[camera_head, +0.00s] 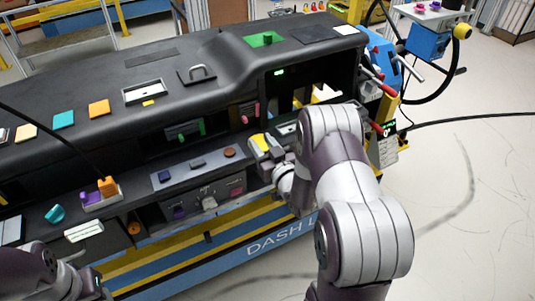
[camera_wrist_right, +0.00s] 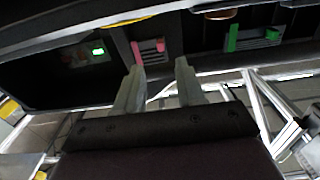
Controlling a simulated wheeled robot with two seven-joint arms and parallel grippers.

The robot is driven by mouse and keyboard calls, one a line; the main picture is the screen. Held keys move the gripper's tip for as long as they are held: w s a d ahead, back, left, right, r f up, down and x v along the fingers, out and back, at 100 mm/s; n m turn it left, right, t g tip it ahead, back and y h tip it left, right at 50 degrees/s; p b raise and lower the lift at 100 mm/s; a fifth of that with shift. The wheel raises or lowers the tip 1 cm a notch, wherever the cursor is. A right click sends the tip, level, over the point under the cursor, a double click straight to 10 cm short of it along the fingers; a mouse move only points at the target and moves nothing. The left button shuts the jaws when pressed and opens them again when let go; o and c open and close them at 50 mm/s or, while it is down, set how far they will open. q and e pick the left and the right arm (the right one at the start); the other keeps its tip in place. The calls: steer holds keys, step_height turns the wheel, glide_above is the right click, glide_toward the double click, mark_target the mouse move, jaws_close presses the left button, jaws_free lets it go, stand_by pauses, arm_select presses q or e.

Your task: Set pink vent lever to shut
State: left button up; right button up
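The pink vent lever (camera_head: 248,112) sits in a dark vent recess in the dashboard's front, right of the green vent lever (camera_head: 185,130). In the right wrist view the pink lever (camera_wrist_right: 136,50) shows beside a slatted vent, just beyond the tip of the left-hand finger. My right gripper (camera_wrist_right: 158,64) is open, with two grey fingers apart and nothing between them. It appears short of the lever; contact cannot be made out. In the head view my right arm hides much of that gripper. My left gripper (camera_head: 92,286) is at the bottom left edge, mostly cut off.
The black dashboard (camera_head: 215,75) spans the view, with coloured pads on top. A small lit green display (camera_wrist_right: 98,51) is beside the pink lever's vent. Below are a lower panel with knobs and a tray with an orange block (camera_head: 108,186). Open floor (camera_head: 460,190) lies right.

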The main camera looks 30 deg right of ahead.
steer(key=s, duration=0.4)
stand_by(0.3)
steer(key=s+d+f+m+g+h, duration=0.1)
steer(key=s+f+g, duration=0.3)
steer(key=f+g, duration=0.45)
steer(key=s+a+f+g, duration=0.2)
steer(key=s+g, duration=0.3)
steer(key=s, duration=0.3)
steer(key=s+a+r+n+g+y, duration=0.1)
steer(key=s+a+r+g, duration=0.2)
steer(key=s+a+r, duration=0.3)
steer(key=a+r, duration=0.3)
steer(key=shift+s+a+r, duration=0.15)
steer(key=shift+a+r, duration=0.1)
steer(key=shift+a, duration=0.15)
